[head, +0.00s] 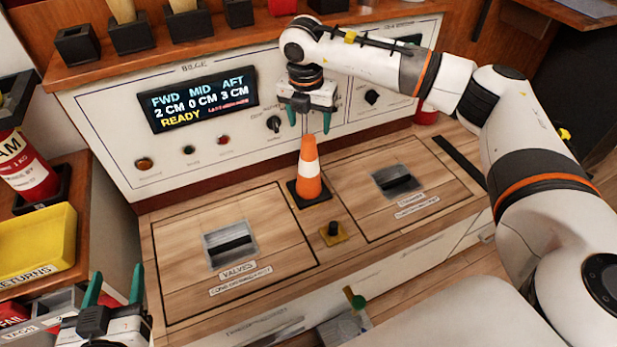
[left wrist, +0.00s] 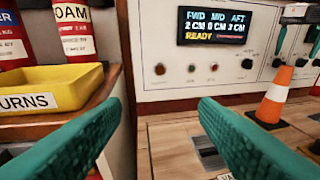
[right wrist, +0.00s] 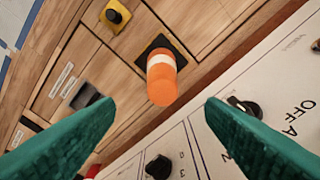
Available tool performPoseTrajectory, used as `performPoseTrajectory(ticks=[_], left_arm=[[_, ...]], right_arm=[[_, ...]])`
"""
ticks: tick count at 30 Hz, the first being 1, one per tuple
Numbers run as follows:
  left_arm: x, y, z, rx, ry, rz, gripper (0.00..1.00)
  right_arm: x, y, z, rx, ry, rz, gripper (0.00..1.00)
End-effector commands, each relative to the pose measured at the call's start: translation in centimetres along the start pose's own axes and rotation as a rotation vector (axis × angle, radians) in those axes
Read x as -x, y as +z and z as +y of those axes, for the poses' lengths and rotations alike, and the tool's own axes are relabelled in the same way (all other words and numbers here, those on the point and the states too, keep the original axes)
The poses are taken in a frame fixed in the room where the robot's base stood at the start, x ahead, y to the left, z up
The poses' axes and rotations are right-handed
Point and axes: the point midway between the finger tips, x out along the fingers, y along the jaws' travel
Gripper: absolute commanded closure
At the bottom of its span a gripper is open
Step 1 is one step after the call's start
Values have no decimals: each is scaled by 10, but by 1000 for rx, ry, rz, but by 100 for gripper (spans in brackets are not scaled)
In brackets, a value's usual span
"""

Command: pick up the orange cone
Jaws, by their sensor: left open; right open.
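The orange cone (head: 309,172) has a white band and a dark square base. It stands upright on the wooden counter between two framed hatches. My right gripper (head: 309,120) is open and points down just above the cone's tip, apart from it. In the right wrist view the cone (right wrist: 161,78) shows from above, ahead of and between the two green fingers. My left gripper (head: 112,290) is open and empty at the lower left, far from the cone. The left wrist view shows the cone (left wrist: 274,95) at its right side.
A white bilge panel (head: 110,130) with a display and knobs rises right behind the cone. A black knob on a yellow base (head: 333,234) stands in front of it. A yellow returns tray (head: 38,243) and a red foam canister (head: 25,165) are at the left.

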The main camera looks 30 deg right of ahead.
Motion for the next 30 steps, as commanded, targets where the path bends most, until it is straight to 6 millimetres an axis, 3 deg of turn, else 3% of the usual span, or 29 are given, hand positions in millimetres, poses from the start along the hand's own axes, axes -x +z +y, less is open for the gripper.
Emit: performPoseTrajectory(ticks=[4, 15, 24, 30], left_arm=[[-2, 18, -3, 2, -8, -126, 45], [-1, 42, -7, 5, -17, -287, 45], [14, 82, -13, 14, -33, -570, 45], [21, 93, -14, 18, -37, -652, 45]], right_arm=[[-21, 0, 0, 0, -1, -1, 36], [-41, 3, -1, 2, -2, -3, 36], [-72, 6, -3, 1, -1, -3, 36], [-81, 6, -3, 2, -3, -2, 36]])
